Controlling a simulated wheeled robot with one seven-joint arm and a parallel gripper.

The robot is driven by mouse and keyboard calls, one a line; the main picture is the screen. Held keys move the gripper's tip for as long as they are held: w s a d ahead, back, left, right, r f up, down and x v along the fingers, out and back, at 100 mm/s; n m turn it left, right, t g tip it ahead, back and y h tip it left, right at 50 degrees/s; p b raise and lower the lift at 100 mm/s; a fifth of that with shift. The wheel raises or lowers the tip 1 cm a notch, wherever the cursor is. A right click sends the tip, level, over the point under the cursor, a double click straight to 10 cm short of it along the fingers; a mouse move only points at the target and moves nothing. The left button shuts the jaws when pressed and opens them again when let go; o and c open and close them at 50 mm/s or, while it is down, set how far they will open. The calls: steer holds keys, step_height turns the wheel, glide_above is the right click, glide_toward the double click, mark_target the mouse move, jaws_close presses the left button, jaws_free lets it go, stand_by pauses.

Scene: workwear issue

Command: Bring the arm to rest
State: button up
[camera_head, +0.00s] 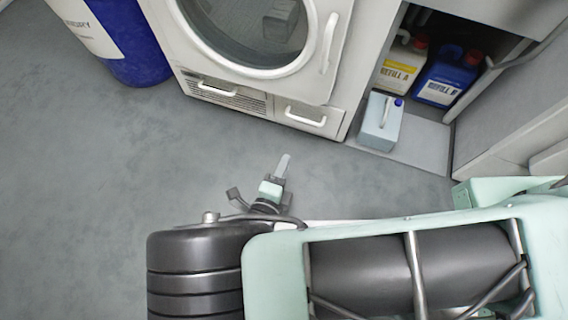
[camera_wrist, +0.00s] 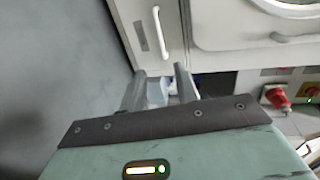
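My gripper (camera_head: 262,180) hangs over the grey floor in front of the white front-loading machine, with nothing visible in its grasp. In the wrist view its two fingers (camera_wrist: 160,72) stand apart. A pale blue patch shows between them, and I cannot tell for certain what it is. My arm reaches in from the lower right of the head view, and its thick dark and mint links cover the lower part of the picture.
The white machine (camera_head: 265,90) stands ahead. A pale blue jug (camera_head: 380,122) stands right of it, before white (camera_head: 399,68) and blue (camera_head: 444,80) refill jugs in an open bay. A blue drum (camera_head: 135,45) stands upper left. The floor (camera_head: 80,170) at left is clear.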

stand_by(0.3)
steer(key=s+d+r+n+g+y+p, duration=0.2)
steer(key=d+r+n+g+p, duration=0.25)
steer(key=r+n, duration=0.85)
steer(key=s+d+r+n+g+y+p, duration=0.15)
steer(key=d+r+n+g+p, duration=0.45)
steer(key=r, duration=1.2)
steer(key=s+d+r+n+g+y+p, duration=0.2)
steer(key=d+r+n+g+y, duration=0.15)
steer(key=r+n, duration=0.95)
step_height(320, 180, up, 41)
steer(key=m+h+p, duration=0.1)
steer(key=m+p, duration=0.1)
steer(key=p, duration=3.5)
steer(key=shift+w+d+g, duration=0.2)
steer(key=shift+g, duration=0.1)
steer(key=shift+d+f, duration=0.15)
